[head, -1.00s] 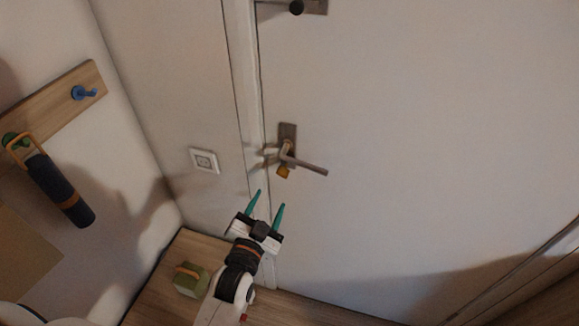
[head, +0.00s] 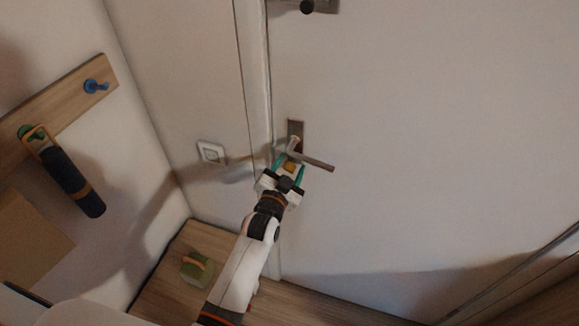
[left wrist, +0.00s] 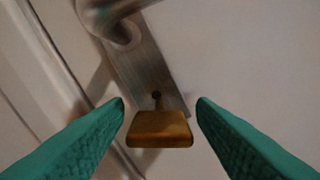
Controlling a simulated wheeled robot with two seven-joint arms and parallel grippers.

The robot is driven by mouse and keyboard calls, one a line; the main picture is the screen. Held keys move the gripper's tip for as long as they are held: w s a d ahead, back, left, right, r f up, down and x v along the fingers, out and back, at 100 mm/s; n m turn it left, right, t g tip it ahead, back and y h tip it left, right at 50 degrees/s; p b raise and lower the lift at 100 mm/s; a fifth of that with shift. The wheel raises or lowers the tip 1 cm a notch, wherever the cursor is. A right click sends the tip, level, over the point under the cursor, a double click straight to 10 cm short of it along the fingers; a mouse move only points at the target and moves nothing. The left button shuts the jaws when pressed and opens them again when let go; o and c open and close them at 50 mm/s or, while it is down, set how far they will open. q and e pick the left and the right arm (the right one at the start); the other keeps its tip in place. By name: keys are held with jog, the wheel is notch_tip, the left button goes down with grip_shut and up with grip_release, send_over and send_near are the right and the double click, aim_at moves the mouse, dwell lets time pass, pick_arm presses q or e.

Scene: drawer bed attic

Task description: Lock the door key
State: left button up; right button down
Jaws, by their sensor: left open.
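The door key has a flat brass-coloured bow (left wrist: 159,129) that sticks out of the keyhole in the lock plate (left wrist: 142,62), below the door handle (left wrist: 118,22). In the head view the key (head: 290,167) shows as a small yellow patch just under the handle lever (head: 316,162). My left gripper (head: 290,166) is open, with its two green fingers on either side of the key. In the left wrist view the left gripper (left wrist: 160,104) shows gaps between both fingertips and the bow. My right gripper is not in view.
The white door (head: 430,140) fills the right side. A light switch (head: 211,152) is on the wall to the left. A rack (head: 60,105) holds a dark bottle (head: 75,185). A green box (head: 196,268) sits on the wooden surface below.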

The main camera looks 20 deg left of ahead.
pick_arm(q)
jog(key=c, duration=1)
jog(key=n+p, duration=0.1)
jog(key=n, duration=0.1)
jog(key=shift+r+n, duration=0.15)
jog(key=shift+n, duration=0.25)
jog(key=n, duration=0.2)
jog(key=shift+n, duration=0.4)
jog(key=o, duration=1)
